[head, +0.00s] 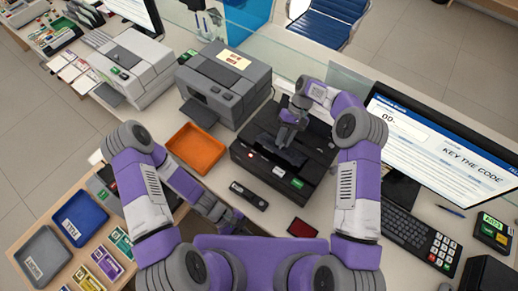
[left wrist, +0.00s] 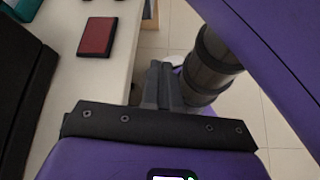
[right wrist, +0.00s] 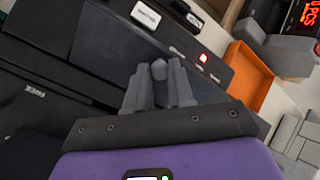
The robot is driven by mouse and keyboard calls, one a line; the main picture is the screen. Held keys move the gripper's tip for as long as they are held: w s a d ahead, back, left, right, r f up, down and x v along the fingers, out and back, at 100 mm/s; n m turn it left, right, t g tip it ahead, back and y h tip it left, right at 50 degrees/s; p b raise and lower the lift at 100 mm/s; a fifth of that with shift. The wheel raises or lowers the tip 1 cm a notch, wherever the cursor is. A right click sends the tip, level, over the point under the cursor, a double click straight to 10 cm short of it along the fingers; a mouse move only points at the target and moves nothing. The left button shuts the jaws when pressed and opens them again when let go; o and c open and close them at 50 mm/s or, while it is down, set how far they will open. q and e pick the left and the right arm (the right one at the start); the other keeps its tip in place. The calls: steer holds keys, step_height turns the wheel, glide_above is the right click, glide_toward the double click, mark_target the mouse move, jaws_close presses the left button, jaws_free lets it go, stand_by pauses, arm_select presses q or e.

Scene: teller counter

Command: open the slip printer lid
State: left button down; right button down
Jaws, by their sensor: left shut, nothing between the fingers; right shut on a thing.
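The slip printer (head: 240,150) is a black box on the counter with a red light and a green label on its front. Its dark lid (right wrist: 100,50) is on top; I cannot tell whether it is slightly raised. My right gripper (head: 287,137) is over the lid and shut on a small grey lid handle (right wrist: 160,70), which shows between its fingers in the right wrist view. The fingers cover most of the handle. My left gripper (left wrist: 163,88) is shut and empty, low near the counter's front edge; it also shows in the head view (head: 234,217).
An orange tray (head: 196,148) and a grey printer (head: 225,82) stand left of the slip printer. A dark handheld device (head: 249,195) and a red pad (head: 302,228) lie in front. A monitor (head: 440,135) and keyboard (head: 408,228) are at the right.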

arm_select(q)
steer(key=w+d+r+n+t+h, duration=0.2)
steer(key=w+d+r+n+h, duration=0.1)
steer(key=d+n+h, duration=0.15)
arm_select(e)
steer(key=shift+s, duration=0.1)
arm_select(q)
steer(key=n+t+y, duration=0.4)
steer(key=n+t, duration=1.1)
steer(key=t, duration=0.5)
glide_toward(265, 141)
steer(key=x, duration=0.6)
steer(key=shift+a+f, duration=0.1)
steer(key=shift+f, duration=0.3)
